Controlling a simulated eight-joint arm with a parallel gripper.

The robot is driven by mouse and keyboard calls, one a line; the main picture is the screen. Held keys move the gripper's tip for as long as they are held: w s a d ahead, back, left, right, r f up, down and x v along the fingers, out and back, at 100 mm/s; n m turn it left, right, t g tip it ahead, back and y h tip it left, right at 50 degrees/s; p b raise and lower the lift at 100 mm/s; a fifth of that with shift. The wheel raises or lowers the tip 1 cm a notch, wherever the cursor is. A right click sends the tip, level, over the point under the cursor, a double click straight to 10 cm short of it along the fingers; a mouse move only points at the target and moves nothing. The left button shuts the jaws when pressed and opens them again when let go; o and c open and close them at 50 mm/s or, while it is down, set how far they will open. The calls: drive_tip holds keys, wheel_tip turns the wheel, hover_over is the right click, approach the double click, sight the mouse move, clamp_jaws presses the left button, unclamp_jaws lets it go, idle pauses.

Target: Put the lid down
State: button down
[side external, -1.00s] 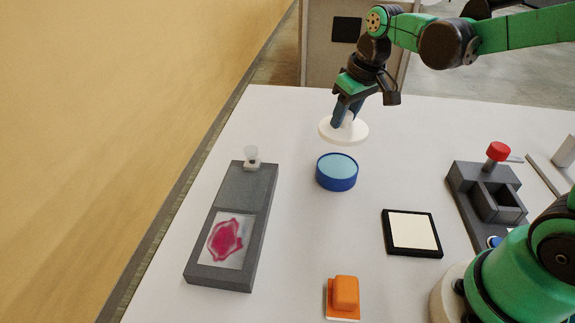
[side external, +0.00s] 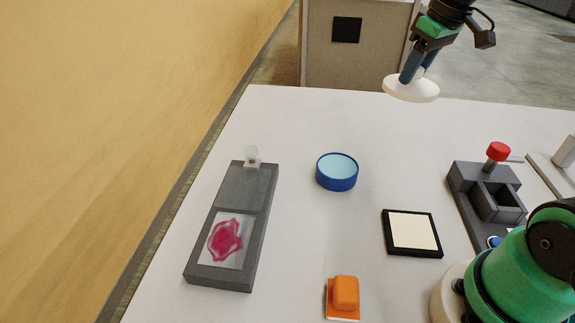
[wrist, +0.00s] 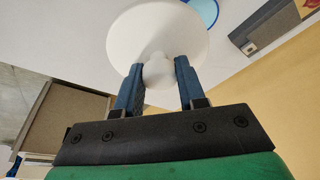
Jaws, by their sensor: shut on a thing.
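My gripper (side external: 414,74) is shut on the knob of the round white lid (side external: 412,91) and holds it in the air above the far edge of the table. In the wrist view, the two blue fingers of my gripper (wrist: 158,76) close on the knob, and the white lid (wrist: 165,30) spreads out beyond them. The round blue container (side external: 337,172) stands uncovered on the table, to the left of and nearer than the lid. In the wrist view, part of its blue rim (wrist: 208,10) shows past the lid.
A grey plate with a pink-stained slide (side external: 222,240) lies at the left. A black-framed white pad (side external: 411,232) and an orange block (side external: 344,294) lie in front. A dark grey fixture with a red knob (side external: 498,151) stands at the right. The table (side external: 310,115) is clear behind the container.

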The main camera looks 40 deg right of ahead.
drive_tip(key=shift+s+d+f, duration=0.6)
drive_tip(key=shift+s+f, duration=0.1)
hover_over(389, 177)
drive_tip(key=f, duration=0.9)
drive_tip(key=s+f, duration=0.1)
drive_tip(key=f, duration=0.4)
drive_tip(key=shift+f, duration=2.6)
drive_tip(key=c, duration=0.5)
unclamp_jaws()
drive_tip(key=shift+f, duration=0.1)
